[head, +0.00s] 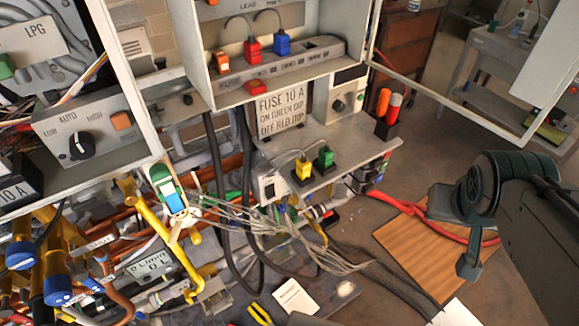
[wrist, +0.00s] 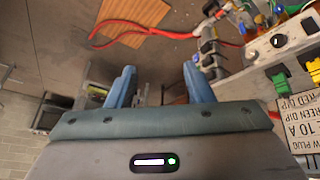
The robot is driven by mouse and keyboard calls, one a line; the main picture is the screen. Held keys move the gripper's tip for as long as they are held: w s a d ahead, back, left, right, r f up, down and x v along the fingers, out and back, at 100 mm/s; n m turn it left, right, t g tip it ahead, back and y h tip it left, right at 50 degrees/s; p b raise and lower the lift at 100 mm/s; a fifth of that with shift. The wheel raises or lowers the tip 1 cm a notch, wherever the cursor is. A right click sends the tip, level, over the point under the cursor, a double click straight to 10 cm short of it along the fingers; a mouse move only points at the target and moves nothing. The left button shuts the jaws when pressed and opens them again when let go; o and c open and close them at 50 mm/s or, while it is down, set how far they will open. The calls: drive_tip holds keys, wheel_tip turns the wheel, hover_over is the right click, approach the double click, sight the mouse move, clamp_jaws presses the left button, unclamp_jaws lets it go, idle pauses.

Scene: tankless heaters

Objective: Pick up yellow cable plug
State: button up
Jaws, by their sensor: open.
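The yellow cable plug (head: 303,170) stands upright on a dark strip on the grey shelf in the head view, with a grey cable looping from its top. A green plug (head: 325,156) stands just right of it. My gripper (head: 457,232) is well to the right of the shelf, apart from the plug. It is open and empty; its two blue-grey fingers are spread in the wrist view (wrist: 158,85).
A fuse sign (head: 281,110) stands behind the plugs. A cabinet (head: 205,85) with red and blue plugs is above. Red and orange cylinders (head: 388,105) stand at the shelf's right end. Loose cables hang below. Floor between shelf and gripper holds a wooden board (head: 420,250) and red hose.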

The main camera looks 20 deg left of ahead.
drive_tip(key=w+t+b, duration=0.3)
drive_tip(key=w+t, duration=0.1)
drive_tip(key=w, duration=0.2)
drive_tip(key=n+y+b, duration=0.7)
drive_tip(key=n+y, duration=0.3)
drive_tip(key=y, duration=0.1)
approach(307, 167)
drive_tip(key=shift+p+x, duration=1.15)
drive_tip(key=shift+x, duration=1.15)
drive_tip(key=shift+w+a+g+p, duration=0.15)
drive_tip(key=shift+w+g+p, duration=0.1)
drive_tip(key=shift+g+p, duration=0.1)
drive_tip(key=shift+p+x, duration=0.85)
drive_tip(key=shift+x, duration=0.35)
drive_tip(key=p+x, duration=0.2)
drive_tip(key=p, duration=0.2)
drive_tip(key=shift+w+a+f, duration=0.1)
drive_tip(key=shift+w+a, duration=0.1)
drive_tip(key=shift+p+x, duration=1.1)
drive_tip(key=shift+x, duration=0.2)
